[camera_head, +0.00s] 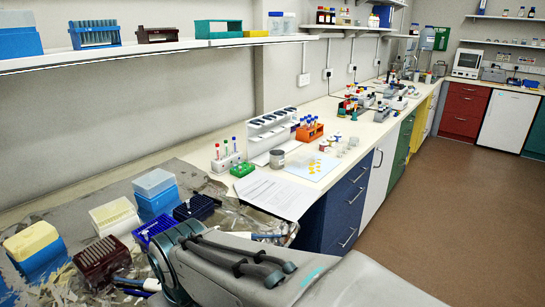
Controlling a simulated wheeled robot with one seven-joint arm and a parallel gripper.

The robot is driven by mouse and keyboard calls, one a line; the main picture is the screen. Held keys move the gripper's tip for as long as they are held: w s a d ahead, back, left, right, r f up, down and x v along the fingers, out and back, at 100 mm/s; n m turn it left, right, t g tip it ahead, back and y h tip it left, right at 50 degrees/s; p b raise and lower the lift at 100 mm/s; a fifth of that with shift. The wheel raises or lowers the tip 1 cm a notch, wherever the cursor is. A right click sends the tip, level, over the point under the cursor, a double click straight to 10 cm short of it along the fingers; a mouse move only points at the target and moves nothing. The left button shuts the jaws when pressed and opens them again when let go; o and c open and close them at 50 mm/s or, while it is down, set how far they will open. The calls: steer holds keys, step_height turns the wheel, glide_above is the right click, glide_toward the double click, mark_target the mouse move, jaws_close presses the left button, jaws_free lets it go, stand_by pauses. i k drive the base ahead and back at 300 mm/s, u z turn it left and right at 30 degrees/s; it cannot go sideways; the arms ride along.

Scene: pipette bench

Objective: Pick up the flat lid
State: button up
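I cannot pick out a separate flat lid with certainty. A tip box with a pale blue translucent top (154,182) over a blue base (158,203) stands on the bench at the left. A pale cream box (31,241) on a blue base stands at the far left. A thin pale sheet or plate (313,166) with small yellow pieces lies flat further along the bench. My grey arm fills the bottom middle and reaches left over the bench's front part. No gripper fingers show, and the arm hides part of the bench below it.
A tube rack (225,161) and a pipette stand (270,130) stand near the wall. A shelf (110,55) overhangs the left.

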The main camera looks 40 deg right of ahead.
mark_target(301, 158)
steer(key=z, duration=0.35)
steer(key=k, duration=0.45)
steer(key=z, duration=1.45)
steer(key=i, duration=2.45)
steer(key=u, duration=0.55)
